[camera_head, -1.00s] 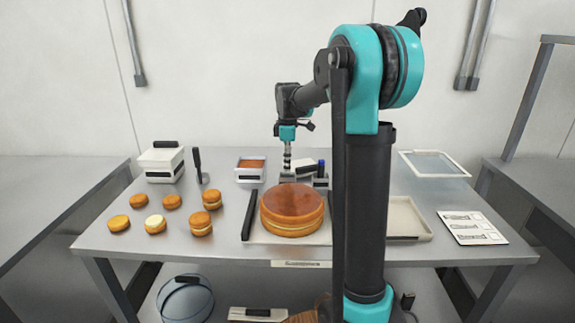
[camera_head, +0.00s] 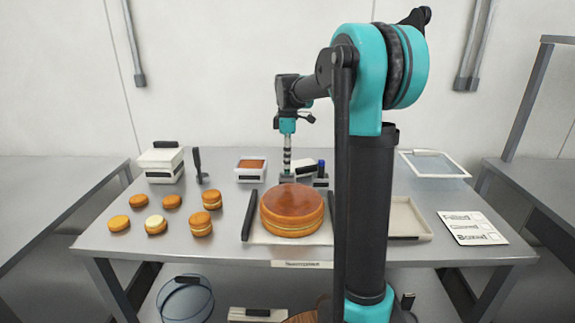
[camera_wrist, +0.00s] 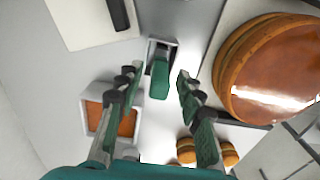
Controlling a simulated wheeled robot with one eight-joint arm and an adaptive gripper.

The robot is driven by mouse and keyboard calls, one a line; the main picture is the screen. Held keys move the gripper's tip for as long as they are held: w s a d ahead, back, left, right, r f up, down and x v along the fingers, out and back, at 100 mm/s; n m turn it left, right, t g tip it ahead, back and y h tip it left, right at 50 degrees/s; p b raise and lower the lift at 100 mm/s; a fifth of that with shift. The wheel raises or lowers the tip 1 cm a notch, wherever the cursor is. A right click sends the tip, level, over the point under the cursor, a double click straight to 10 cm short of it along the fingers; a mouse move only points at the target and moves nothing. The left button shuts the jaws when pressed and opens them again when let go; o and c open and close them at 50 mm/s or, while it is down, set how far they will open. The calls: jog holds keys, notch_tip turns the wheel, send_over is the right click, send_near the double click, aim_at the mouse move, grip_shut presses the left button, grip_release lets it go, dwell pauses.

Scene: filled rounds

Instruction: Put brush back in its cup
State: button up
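The brush, seen as a green handle (camera_wrist: 160,78), stands in a small square grey cup (camera_wrist: 152,47) in the wrist view. Its lower end is hidden inside the cup. My gripper (camera_wrist: 157,73) is open, with one finger on each side of the handle and visible gaps between. In the head view my gripper (camera_head: 287,169) points down over the cup (camera_head: 286,179), behind the glazed cake. The brush is hard to make out there.
The large glazed cake (camera_head: 292,205) sits just in front of the cup. A tray of orange-brown filling (camera_head: 251,176) is to the left, with several small rounds (camera_head: 201,224) farther left. A blue-topped item (camera_head: 321,168) stands close on the right. A white card (camera_head: 472,228) lies at right.

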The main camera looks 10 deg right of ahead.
notch_tip(320, 180, up, 9)
jog(key=shift+r, duration=0.2)
jog(key=shift+d, duration=0.1)
